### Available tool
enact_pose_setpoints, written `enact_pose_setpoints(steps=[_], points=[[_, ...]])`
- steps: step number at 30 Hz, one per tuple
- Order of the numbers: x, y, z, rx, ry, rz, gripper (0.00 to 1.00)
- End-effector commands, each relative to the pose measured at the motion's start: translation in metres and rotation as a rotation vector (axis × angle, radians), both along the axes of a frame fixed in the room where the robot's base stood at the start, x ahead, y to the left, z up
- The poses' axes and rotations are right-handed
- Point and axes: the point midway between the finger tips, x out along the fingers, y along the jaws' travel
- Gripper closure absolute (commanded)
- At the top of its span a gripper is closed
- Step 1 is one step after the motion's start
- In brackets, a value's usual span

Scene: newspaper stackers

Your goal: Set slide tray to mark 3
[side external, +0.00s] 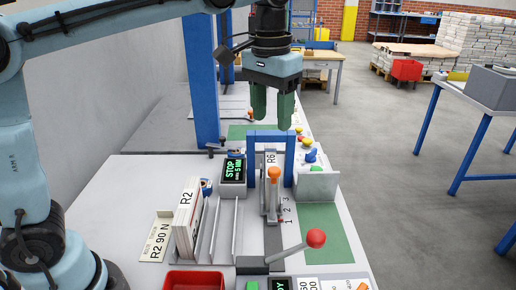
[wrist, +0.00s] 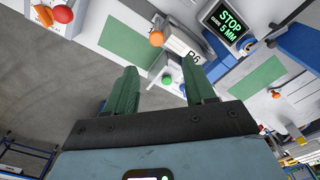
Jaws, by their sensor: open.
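The slide tray (side external: 265,205) is a narrow grey piece with an upright orange knob (side external: 274,173), in front of the blue arch (side external: 270,134). Marks 1, 2 and 3 (side external: 286,210) run along its right side. I cannot tell which mark the tray stands at. A block labelled R6 (side external: 271,157) stands behind the knob. My gripper (side external: 272,122) is open and empty, with green fingers pointing down, above and behind the arch and apart from the knob. In the wrist view the orange knob (wrist: 156,38) shows beyond the fingertips of my gripper (wrist: 160,65).
A red-ball lever (side external: 315,238) leans at the front right. A STOP display (side external: 233,170) stands left of the arch. Upright R2 bundles (side external: 187,218), thin dividers (side external: 220,228) and a red bin (side external: 193,281) are at left.

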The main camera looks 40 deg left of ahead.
Motion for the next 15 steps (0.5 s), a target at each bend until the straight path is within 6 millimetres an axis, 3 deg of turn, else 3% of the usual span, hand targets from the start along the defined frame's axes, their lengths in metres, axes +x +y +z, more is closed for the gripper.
enact_pose_setpoints(steps=[8, 15], points=[[0.006, -0.008, -0.001, 0.009, 0.043, 0.0, 0.46], [0.006, -0.008, -0.03, 0.009, 0.041, 0.0, 0.46]])
